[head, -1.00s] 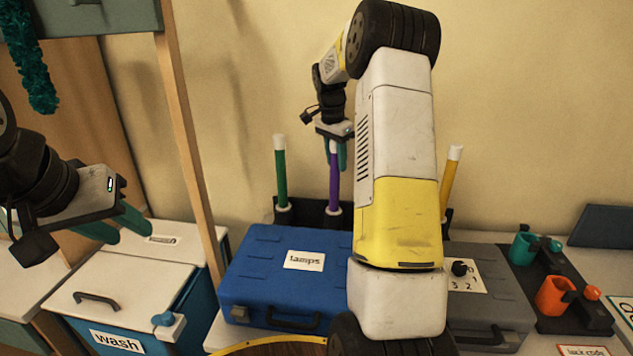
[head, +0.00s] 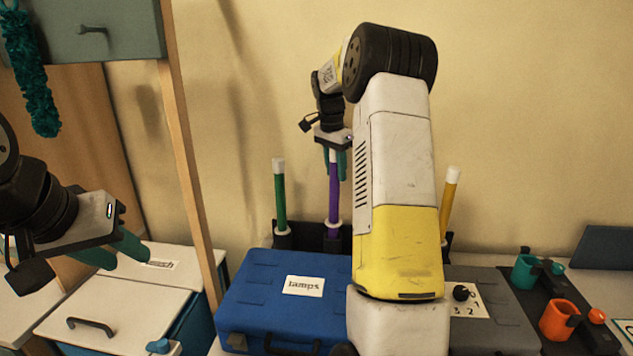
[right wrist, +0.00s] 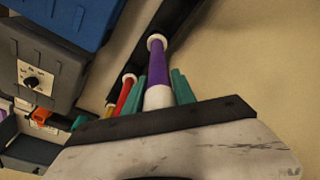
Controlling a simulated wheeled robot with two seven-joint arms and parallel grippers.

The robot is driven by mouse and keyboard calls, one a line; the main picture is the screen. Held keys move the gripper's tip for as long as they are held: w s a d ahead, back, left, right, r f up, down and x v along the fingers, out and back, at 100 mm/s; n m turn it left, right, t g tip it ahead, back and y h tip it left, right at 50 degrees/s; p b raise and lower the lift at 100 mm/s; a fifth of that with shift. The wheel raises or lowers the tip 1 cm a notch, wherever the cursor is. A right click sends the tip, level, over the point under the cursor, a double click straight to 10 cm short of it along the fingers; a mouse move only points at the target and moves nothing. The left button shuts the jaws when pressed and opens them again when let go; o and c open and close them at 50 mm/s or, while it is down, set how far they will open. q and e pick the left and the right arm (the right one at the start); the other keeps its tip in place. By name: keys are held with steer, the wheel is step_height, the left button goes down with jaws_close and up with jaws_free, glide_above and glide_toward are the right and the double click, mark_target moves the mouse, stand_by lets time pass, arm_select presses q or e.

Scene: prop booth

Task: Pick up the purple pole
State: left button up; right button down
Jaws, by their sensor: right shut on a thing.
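The purple pole (head: 334,190) has a white top and stands upright at the black rack (head: 310,238) by the back wall. My right gripper (head: 335,163) is shut on its upper end from above. In the right wrist view the pole (right wrist: 158,68) runs between the teal fingers (right wrist: 160,90) to a white ring at the rack. I cannot tell whether its lower end is clear of the rack. My left gripper (head: 115,250) is empty and open at the left, above the white-lidded boxes, far from the pole.
A green pole (head: 280,200) stands left of the purple one and a yellow pole (head: 451,200) right. A red pole (right wrist: 124,95) shows in the right wrist view. The blue lamps case (head: 255,300) and a grey case (head: 500,305) lie in front. My right arm hides the middle.

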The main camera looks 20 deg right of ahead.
step_height(320, 180, up, 13)
steer(key=shift+f, duration=0.15)
steer(key=shift+r, duration=0.45)
stand_by(0.3)
